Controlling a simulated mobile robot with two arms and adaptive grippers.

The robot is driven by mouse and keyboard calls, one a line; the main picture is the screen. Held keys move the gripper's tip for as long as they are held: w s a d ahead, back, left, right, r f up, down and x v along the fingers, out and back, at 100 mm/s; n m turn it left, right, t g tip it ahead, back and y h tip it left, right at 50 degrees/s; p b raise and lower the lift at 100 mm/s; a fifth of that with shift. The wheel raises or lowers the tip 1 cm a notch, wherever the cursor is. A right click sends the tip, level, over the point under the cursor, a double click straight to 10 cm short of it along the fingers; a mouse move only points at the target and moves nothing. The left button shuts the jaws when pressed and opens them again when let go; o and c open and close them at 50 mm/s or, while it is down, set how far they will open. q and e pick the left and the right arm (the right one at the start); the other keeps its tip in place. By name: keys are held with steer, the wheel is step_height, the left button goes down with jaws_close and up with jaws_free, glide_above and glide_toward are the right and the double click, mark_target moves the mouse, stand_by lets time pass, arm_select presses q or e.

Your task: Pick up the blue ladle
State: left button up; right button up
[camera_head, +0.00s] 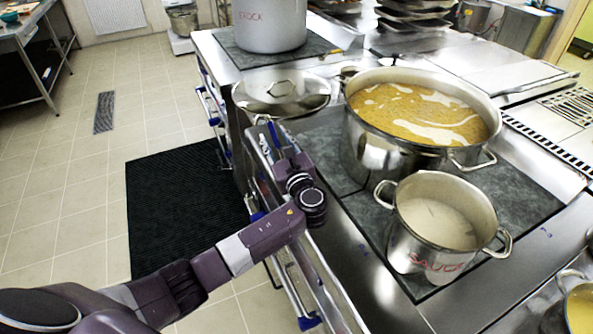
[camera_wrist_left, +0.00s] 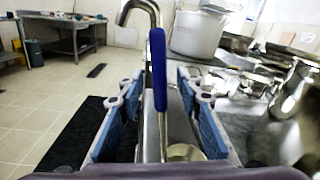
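The blue ladle (camera_wrist_left: 159,72) stands upright in the left wrist view, with a blue grip, a metal hook curving left at the top and a thin metal shaft below. My left gripper (camera_wrist_left: 160,92) is open, with one blue-padded finger on each side of the ladle, and gaps show between pads and handle. In the head view my left gripper (camera_head: 268,148) is at the counter's left edge, and a blue strip of the ladle (camera_head: 273,132) shows by its fingers. The ladle's lower end is mostly hidden; a pale round shape shows low there. My right gripper is out of view.
A metal lid (camera_head: 290,100) lies just beyond my left gripper. A large soup pot (camera_head: 375,150) and a smaller SAUCE pot (camera_head: 425,250) stand to the right. A STOCK pot (camera_head: 270,25) stands at the back. The floor left of the counter is open, with a black mat (camera_head: 180,200).

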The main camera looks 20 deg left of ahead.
arm_select(q)
steer(key=shift+c, duration=0.6)
jaws_close()
steer(key=shift+r, duration=0.1)
